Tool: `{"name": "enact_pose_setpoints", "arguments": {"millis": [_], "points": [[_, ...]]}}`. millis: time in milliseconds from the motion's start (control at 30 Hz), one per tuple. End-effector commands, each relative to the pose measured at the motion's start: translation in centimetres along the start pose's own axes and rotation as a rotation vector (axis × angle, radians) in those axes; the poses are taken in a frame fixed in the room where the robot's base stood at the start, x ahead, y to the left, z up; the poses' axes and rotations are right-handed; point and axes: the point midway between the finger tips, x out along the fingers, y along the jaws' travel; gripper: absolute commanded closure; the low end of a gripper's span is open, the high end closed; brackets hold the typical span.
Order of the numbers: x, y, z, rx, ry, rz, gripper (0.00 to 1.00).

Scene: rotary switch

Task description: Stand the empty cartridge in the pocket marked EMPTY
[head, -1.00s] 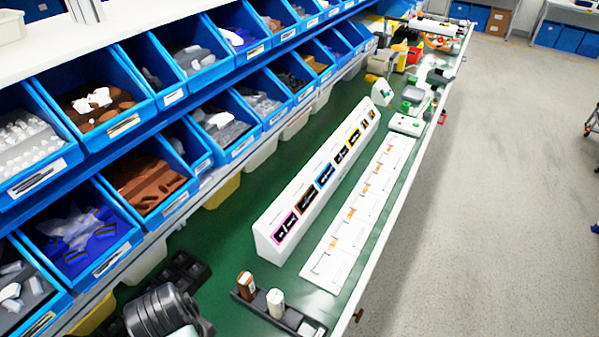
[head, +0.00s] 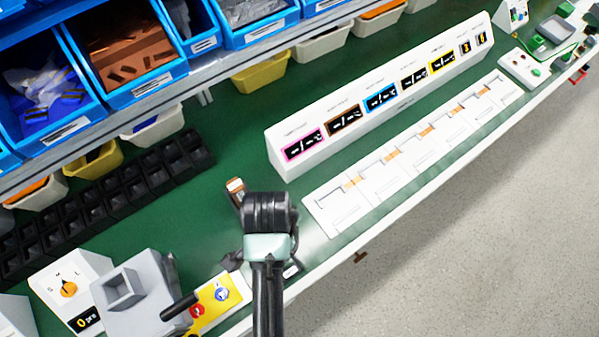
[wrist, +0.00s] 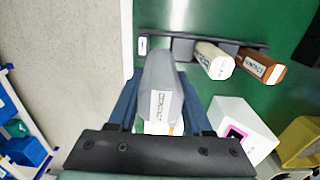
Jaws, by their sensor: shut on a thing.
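In the wrist view my gripper (wrist: 160,88) is shut on a grey cartridge (wrist: 164,78) with a white label, one dark blue finger on each side. The label's text is too small to read. The cartridge's far end points toward a dark pocket rack (wrist: 182,50); I cannot tell if it touches it. A cream cartridge (wrist: 214,61) and a brown cartridge (wrist: 262,67) stand in the rack. A small white tag (wrist: 143,45) is at its left end; I cannot read EMPTY there. In the head view my arm covers most of the rack; the brown cartridge (head: 236,187) shows.
A white labelled panel (head: 380,92) and a white strip of card places (head: 405,160) run along the green bench. A rotary switch box (head: 68,288), a grey block (head: 140,300) and a yellow button panel (head: 218,300) stand left of my arm. Blue bins line the back.

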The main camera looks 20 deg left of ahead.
Motion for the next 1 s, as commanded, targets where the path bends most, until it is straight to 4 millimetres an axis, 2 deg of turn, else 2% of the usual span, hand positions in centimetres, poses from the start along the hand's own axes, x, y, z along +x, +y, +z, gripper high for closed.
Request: {"name": "enact_pose_setpoints", "arguments": {"millis": [67,300,533,700,833,1000], "points": [[0.3,0.0,0.1,-0.003,-0.001,0.000,1.00],[4.3,0.0,0.1,-0.002,-0.002,0.002,1.00],[6.7,0.0,0.0,0.000,-0.001,0.001,1.00],[9.1,0.0,0.0,0.000,-0.001,0.001,1.00],[9.9,0.0,0.0,0.000,0.000,-0.001,1.00],[10.0,0.0,0.0,0.000,0.001,-0.002,1.00]]}}
